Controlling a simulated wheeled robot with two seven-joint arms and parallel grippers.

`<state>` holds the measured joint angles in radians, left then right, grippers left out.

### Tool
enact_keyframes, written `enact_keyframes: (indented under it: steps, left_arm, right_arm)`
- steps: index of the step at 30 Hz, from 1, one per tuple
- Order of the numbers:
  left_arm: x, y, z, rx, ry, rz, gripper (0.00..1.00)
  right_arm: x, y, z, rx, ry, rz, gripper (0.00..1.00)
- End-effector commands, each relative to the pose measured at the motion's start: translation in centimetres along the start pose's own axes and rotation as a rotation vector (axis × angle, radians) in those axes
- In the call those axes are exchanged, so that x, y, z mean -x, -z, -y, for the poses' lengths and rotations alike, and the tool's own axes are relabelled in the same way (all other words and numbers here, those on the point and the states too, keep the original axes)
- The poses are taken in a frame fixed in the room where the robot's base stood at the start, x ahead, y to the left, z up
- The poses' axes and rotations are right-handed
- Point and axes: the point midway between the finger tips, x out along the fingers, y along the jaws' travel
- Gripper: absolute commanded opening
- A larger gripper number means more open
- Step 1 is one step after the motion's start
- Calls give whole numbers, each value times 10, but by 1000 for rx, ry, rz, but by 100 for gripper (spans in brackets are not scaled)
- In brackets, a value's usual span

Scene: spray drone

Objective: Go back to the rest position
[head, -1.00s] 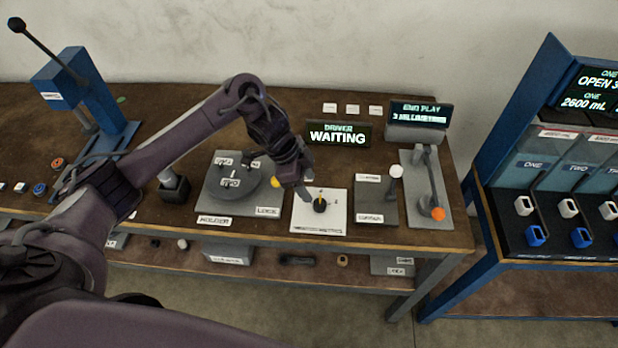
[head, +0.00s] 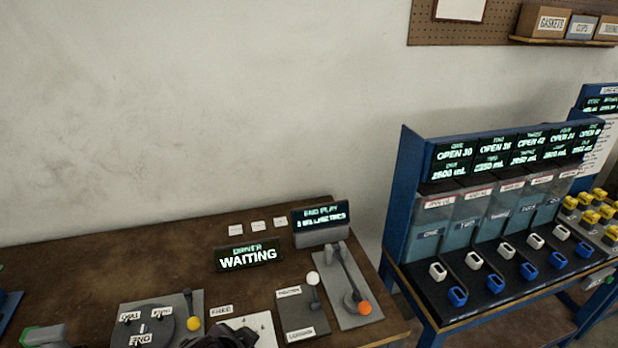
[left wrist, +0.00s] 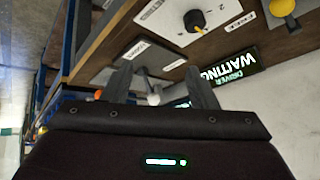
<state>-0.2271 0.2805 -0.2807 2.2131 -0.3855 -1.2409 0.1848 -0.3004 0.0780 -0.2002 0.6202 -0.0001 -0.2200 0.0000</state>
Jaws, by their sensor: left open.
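My left gripper (left wrist: 160,82) is open, its two dark fingers apart in the left wrist view with nothing held between them. In that view, a white plate (left wrist: 165,14) with a dark, yellow-marked dial (left wrist: 194,21) lies beyond the fingers. A white ball knob (left wrist: 153,99) shows in the gap between them, and I cannot tell how near it is. In the head view, a dark part, probably of my left arm, shows at the bottom edge in front of the white plate (head: 262,325). My right gripper is not in view.
A blue dispenser stand (head: 400,205) with several bins stands to the right. The back wall is bare at left.

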Motion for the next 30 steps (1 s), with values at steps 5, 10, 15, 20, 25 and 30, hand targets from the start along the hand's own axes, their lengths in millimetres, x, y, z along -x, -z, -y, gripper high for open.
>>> enact_keyframes:
  steps: [5, 10, 15, 20, 25, 30]
  left_arm:
    - [28, -44, 7, 173, 24, 126, 53]
    - [52, -80, 9, 306, 30, 236, 53]
    - [78, -115, 8, 430, 24, 342, 53]
    - [44, -132, 4, 436, 18, 366, 53]
    - [3, -153, -3, 434, 12, 379, 53]
    - [-44, -182, -14, 432, 4, 397, 53]
  right_arm:
    - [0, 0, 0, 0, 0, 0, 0]
    - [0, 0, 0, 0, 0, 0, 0]
    - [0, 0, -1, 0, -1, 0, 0]
    - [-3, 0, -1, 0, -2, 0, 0]
    - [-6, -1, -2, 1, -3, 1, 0]
    - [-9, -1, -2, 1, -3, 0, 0]
